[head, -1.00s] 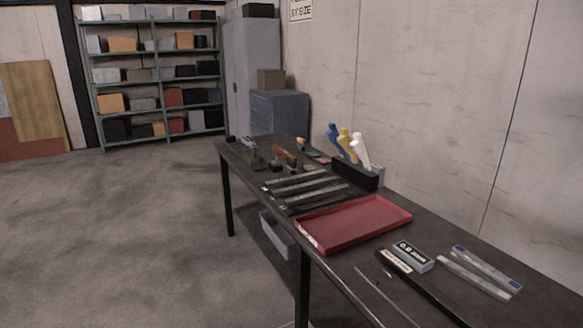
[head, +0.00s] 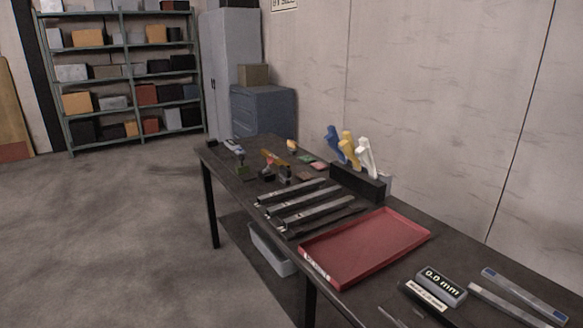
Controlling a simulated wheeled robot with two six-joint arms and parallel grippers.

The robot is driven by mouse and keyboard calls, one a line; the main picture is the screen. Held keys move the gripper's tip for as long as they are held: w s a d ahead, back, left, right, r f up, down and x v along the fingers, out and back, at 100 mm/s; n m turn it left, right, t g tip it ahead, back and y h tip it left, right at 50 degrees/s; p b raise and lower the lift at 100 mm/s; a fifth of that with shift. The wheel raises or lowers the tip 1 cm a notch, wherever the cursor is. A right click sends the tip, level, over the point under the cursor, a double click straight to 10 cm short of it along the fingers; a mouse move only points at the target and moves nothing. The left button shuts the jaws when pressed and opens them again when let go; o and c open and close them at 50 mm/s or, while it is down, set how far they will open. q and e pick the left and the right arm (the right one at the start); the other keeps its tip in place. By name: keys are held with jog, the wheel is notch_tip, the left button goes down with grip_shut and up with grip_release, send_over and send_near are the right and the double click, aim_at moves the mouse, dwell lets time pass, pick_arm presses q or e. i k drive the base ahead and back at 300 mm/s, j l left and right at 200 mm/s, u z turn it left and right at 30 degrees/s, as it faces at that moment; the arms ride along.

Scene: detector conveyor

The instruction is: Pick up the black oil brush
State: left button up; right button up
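No black oil brush can be picked out with certainty. The dark workbench (head: 222,163) runs from the back middle to the front right. At its far end lie several small items, among them an orange-and-dark tool (head: 273,158) and a small green-based piece (head: 241,160); they are too small to name surely. A black holder (head: 358,184) by the wall carries blue (head: 336,147), yellow (head: 348,146) and white (head: 366,157) upright pieces. Neither of my grippers is in view.
Several metal bars (head: 305,202) lie mid-bench, beside a red tray (head: 368,246). A gauge reading 0.0 mm (head: 441,285) and silver strips (head: 515,300) lie at front right. A grey bin (head: 271,249) sits below. The floor left is open; shelves (head: 97,72) stand behind.

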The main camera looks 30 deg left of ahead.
aim_at(285, 173)
jog(key=i+j+z, duration=0.1)
jog(key=j, duration=0.35)
jog(key=i+j, duration=0.2)
jog(key=j, duration=0.25)
jog(key=i+j+z, duration=0.15)
jog(key=j, duration=0.3)
jog(key=i+j+z, duration=0.1)
jog(key=j, duration=0.35)
jog(key=i+j+z, duration=0.1)
jog(key=j, duration=0.35)
jog(key=i, duration=0.05)
